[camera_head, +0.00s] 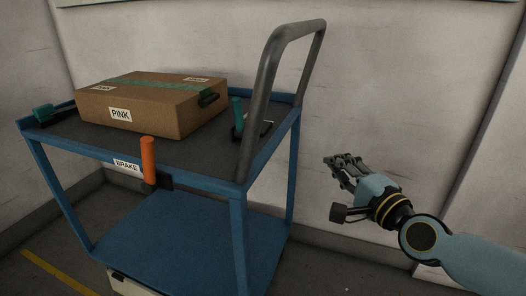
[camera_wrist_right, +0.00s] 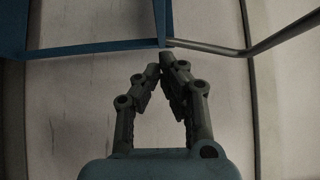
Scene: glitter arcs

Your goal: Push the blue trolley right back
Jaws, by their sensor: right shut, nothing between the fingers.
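The blue trolley (camera_head: 267,159) stands left of centre in the head view, near the back wall. It has a dark top deck, a blue lower shelf (camera_head: 180,240) and a grey push handle (camera_head: 268,80) on its right end. An orange lever (camera_head: 148,160) stands upright at its front edge beside a BRAKE label (camera_head: 127,167). My right gripper (camera_head: 345,165) is shut and empty, to the right of the trolley and apart from it. In the right wrist view the fingertips (camera_wrist_right: 167,62) meet below part of the trolley's blue frame (camera_wrist_right: 95,48). My left gripper is not in view.
A cardboard box (camera_head: 150,105) labelled PINK, with green tape, lies on the top deck. Green-handled clamps (camera_head: 238,115) sit beside it. A pale wall (camera_head: 400,80) stands behind. A yellow line (camera_head: 60,272) marks the floor at lower left.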

